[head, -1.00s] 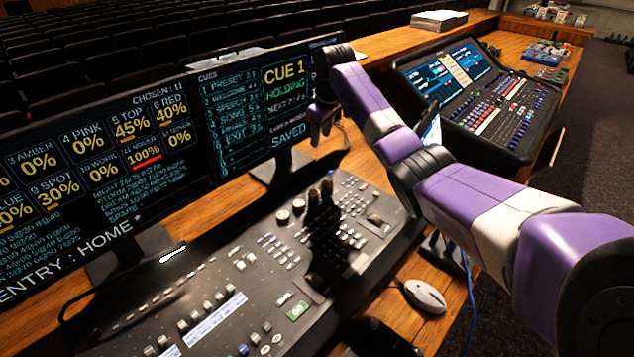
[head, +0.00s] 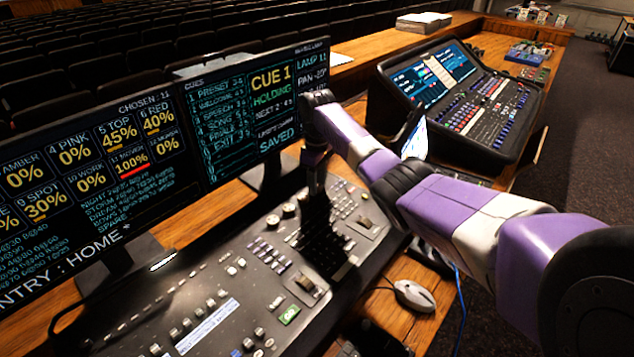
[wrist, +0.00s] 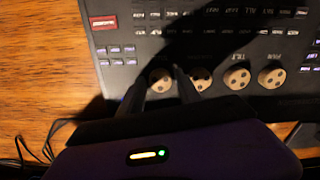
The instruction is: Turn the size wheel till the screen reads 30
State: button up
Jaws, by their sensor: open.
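The labels by the wheels are upside down and shadowed; I cannot read which one says size. In the head view my arm hides the farthest wheel. The right screen (head: 270,95) reads CUE 1 HOLDING, with LAMP 11 and PAN at its right edge. Any size reading is hidden behind my arm.
Other round wheels stand to the right in the wrist view, the closest being one wheel (wrist: 200,80). A left screen (head: 90,175) shows channel levels. A second console (head: 460,95) stands at right, with a mouse (head: 414,296) on the wood in front.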

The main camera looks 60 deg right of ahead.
jog(key=shift+f, duration=0.1)
grip_shut()
jog(key=shift+m, duration=0.3)
jog(key=m+p, duration=0.2)
jog(key=m, duration=0.1)
jog(key=shift+a+p, duration=0.1)
jog(key=shift+p, duration=0.25)
jog(key=shift+m+p, duration=0.7)
jog(key=shift+m, duration=1.4)
grip_release()
